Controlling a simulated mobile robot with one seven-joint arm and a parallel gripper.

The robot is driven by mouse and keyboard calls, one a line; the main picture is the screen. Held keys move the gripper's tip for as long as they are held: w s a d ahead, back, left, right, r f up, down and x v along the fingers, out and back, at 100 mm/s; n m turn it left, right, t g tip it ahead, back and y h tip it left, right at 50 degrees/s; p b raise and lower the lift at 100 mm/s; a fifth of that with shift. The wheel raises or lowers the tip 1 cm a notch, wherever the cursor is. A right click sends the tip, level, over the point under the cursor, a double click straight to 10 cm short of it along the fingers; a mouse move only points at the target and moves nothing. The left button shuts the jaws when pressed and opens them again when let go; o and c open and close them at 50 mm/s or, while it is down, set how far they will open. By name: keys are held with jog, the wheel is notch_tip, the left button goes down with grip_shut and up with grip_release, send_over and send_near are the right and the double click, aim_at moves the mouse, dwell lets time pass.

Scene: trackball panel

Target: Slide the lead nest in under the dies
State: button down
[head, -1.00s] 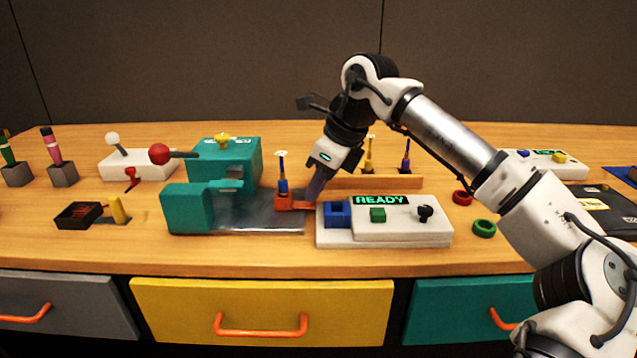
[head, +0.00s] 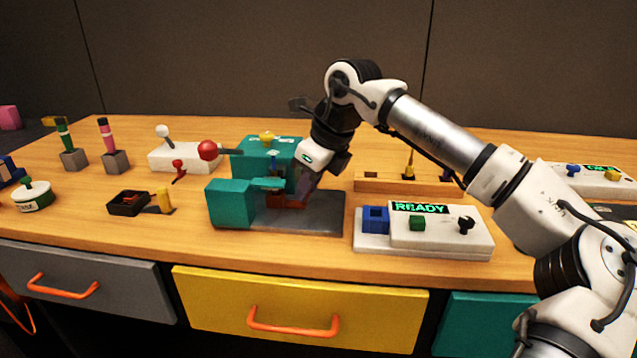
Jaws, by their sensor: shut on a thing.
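The teal press (head: 230,203) stands on a grey metal base plate (head: 320,212), with a jutting teal head that holds the dies. The dies themselves are hard to make out. The orange-red lead nest (head: 276,200) is low on the plate, in the press's gap at the dies, partly hidden by the press and my gripper. A thin blue lead (head: 273,160) with a pale top stands up from it. My gripper (head: 300,194) comes down from the upper right, shut on the nest's right side. Whether the nest is fully seated cannot be told.
A white panel (head: 470,238) reading READY stands close on the right. A wooden rack (head: 385,184) is behind it. A black tray (head: 128,203) lies to the left. Bare plate shows right of the nest.

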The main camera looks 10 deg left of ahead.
jog(key=shift+a, duration=0.2)
jog(key=c, duration=1.3)
grip_release()
jog(key=shift+a, duration=0.1)
jog(key=p+v, duration=0.2)
jog(key=v, duration=1.2)
jog(key=shift+f, duration=0.1)
